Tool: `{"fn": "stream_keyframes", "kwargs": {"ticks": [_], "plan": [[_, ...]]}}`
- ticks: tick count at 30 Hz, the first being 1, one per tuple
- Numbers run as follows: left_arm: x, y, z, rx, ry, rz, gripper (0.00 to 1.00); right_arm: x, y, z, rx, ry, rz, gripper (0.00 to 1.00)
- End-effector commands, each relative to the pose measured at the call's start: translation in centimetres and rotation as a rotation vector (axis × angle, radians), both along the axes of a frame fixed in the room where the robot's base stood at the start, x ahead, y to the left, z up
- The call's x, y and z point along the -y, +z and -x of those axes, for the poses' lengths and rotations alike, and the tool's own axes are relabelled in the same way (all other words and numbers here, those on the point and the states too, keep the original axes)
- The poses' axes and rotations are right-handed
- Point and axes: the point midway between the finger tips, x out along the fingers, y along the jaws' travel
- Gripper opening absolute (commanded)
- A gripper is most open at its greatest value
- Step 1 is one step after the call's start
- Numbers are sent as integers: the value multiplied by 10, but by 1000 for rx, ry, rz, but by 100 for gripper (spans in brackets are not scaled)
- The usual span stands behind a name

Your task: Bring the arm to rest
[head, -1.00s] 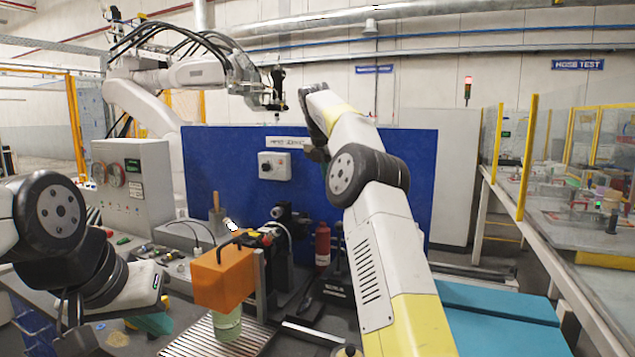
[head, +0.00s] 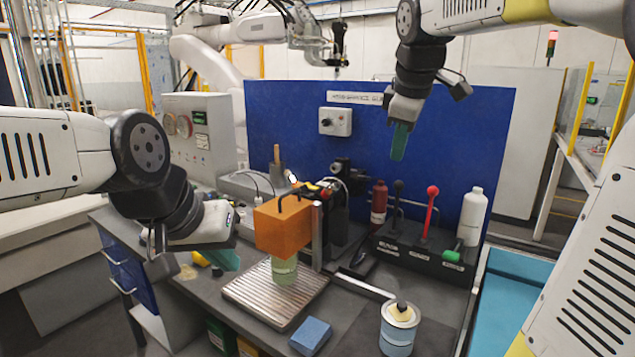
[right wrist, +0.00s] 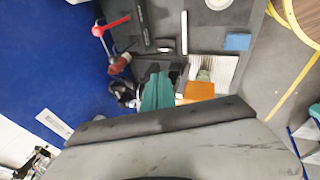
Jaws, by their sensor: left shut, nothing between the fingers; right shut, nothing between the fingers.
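My right arm comes in from the right of the head view and bends over at the top. My right gripper (head: 399,142) hangs with its green fingers pointing down in front of the blue panel, shut and empty, well above the bench. Its green fingers (right wrist: 158,92) also show in the right wrist view, over the bench far below. My left arm comes in from the left. My left gripper (head: 224,260) is low at the left, its green fingers shut and empty, near the left edge of the ribbed metal tray (head: 247,306).
An orange block (head: 282,228) sits above a green cylinder (head: 284,271) on the tray. A blue block (head: 310,336) and a tin (head: 397,328) stand near the front. A black lever box (head: 420,254), white bottle (head: 473,216) and red bottle (head: 378,203) stand behind. The blue panel (head: 285,120) closes the back.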

Motion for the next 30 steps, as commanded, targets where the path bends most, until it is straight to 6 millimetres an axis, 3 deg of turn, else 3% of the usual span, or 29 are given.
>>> {"fn": "stream_keyframes", "kwargs": {"ticks": [1,6,13,19,30], "plan": [[0,0,0,0,0,0,0,-1,-8,25,10,-82,-61,0],[0,0,0,0,0,0,0,-6,-48,94,23,-389,-299,0],[0,0,0,0,0,0,0,-16,-107,165,6,-738,-576,0],[0,0,0,0,0,0,0,-21,-131,188,-10,-868,-680,0],[0,0,0,0,0,0,0,-21,-132,189,-11,-872,-682,0]]}}
